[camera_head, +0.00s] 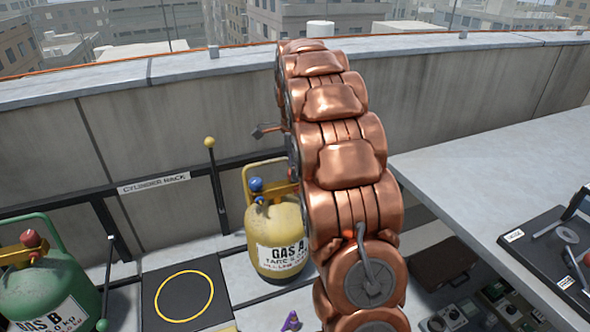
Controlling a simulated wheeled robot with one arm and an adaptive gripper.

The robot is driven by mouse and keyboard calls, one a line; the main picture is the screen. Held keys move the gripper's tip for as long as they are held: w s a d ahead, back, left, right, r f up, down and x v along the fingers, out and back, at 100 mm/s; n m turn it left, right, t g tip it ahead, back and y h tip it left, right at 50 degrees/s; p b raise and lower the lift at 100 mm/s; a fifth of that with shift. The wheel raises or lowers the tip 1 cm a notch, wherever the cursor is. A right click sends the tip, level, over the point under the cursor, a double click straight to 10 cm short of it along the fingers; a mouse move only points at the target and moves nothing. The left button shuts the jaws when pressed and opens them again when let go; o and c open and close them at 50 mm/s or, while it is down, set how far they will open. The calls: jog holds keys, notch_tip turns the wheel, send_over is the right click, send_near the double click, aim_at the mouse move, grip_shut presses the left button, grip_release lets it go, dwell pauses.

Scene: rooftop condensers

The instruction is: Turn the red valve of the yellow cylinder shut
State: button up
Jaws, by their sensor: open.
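The yellow cylinder (262,217), labelled GAS A, stands upright at the rack in the middle of the head view. A blue knob (256,184) shows on its top, under a yellow handle guard. A small reddish patch shows right of the blue knob, at the edge of my arm; I cannot tell whether it is the red valve. My copper arm rises in front and covers the cylinder's right side. My gripper is not visible, so its place relative to the valve cannot be seen.
A green cylinder (50,290), labelled GAS B, with a red knob (31,238) stands at left. A black pad with a yellow ring (184,296) lies empty between them. A yellow-knobbed lever (213,175) stands behind. A grey table (480,165) fills the right, equipment beneath.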

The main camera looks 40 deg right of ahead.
notch_tip(320, 180, up, 11)
dwell(0.7)
dwell(0.6)
